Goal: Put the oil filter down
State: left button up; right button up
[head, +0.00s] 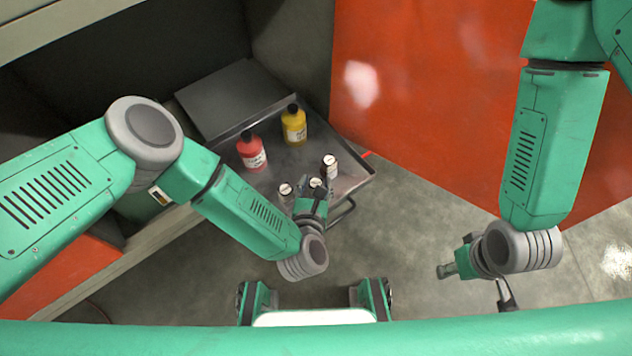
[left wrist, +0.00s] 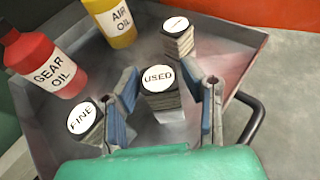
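Three oil filters with white round top labels are in the metal tray. The one marked USED (left wrist: 162,95) is between the two fingers of my left gripper (left wrist: 165,108); it also shows in the head view (head: 316,183). A gap shows on its right side, so the left gripper (head: 312,196) looks open around it. The filter appears upright; its base contact is hard to see. The FINE filter (left wrist: 84,118) is left of the left finger, and a third filter (left wrist: 177,38) is behind. My right gripper (head: 447,270) is over the floor, away from the tray; its fingers are too small to judge.
The metal tray (head: 350,178) has a raised rim and a handle at right. A red GEAR OIL bottle (head: 251,152) and a yellow AIR OIL bottle (head: 294,126) stand in it at the back. An orange panel (head: 430,90) rises behind. Open floor (head: 400,220) lies right of the tray.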

pick_arm(q)
jog(key=p+v, duration=0.4)
jog(key=v, duration=0.8)
jog(key=shift+s, duration=0.1)
